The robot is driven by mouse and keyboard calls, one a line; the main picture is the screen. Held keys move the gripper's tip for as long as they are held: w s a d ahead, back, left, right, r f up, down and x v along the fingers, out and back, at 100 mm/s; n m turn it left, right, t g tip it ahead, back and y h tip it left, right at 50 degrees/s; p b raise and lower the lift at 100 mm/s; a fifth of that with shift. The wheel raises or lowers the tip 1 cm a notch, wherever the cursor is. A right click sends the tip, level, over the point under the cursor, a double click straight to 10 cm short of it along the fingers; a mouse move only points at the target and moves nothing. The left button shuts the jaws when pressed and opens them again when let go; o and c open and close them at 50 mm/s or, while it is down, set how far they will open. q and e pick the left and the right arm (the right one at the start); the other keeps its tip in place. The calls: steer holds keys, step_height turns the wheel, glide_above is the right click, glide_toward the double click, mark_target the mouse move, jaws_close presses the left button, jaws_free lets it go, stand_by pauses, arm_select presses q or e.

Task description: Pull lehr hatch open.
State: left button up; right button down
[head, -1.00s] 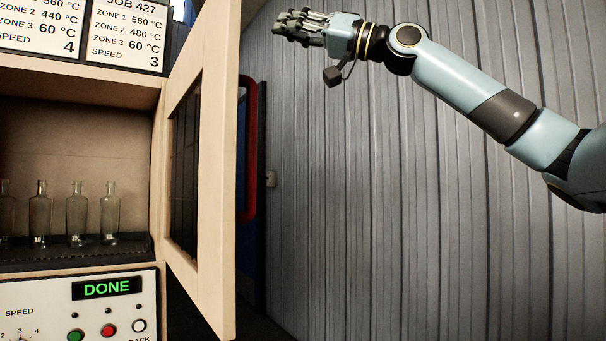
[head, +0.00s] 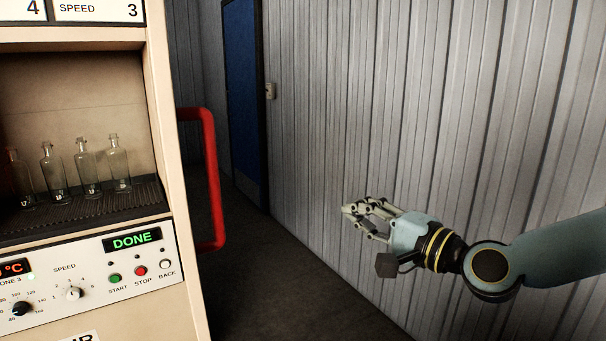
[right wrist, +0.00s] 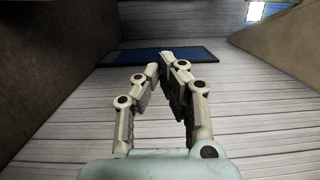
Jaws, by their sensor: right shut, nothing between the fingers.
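The lehr (head: 60,235) stands at the left of the head view, its chamber open to view. A red bar handle (head: 212,180) stands out to the right of its cream upright edge (head: 166,150). No hatch window shows, and I cannot tell whether this edge is frame or hatch seen edge-on. My right gripper (head: 352,212) is shut and empty, well right of the handle and apart from it, pointing left. Its fingers also show in the right wrist view (right wrist: 165,62). My left gripper is out of view.
Several clear bottles (head: 87,168) stand on the dark conveyor inside the lehr. The panel display (head: 132,241) reads DONE. A blue door (head: 243,95) is set by the grey ribbed wall (head: 400,90). Floor shows clear between handle and wall.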

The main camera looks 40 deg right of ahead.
steer(key=w+a, duration=0.3)
steer(key=w, duration=0.7)
steer(key=shift+w+f+b, duration=0.35)
steer(key=shift+w+b, duration=0.05)
steer(key=shift+b, duration=0.05)
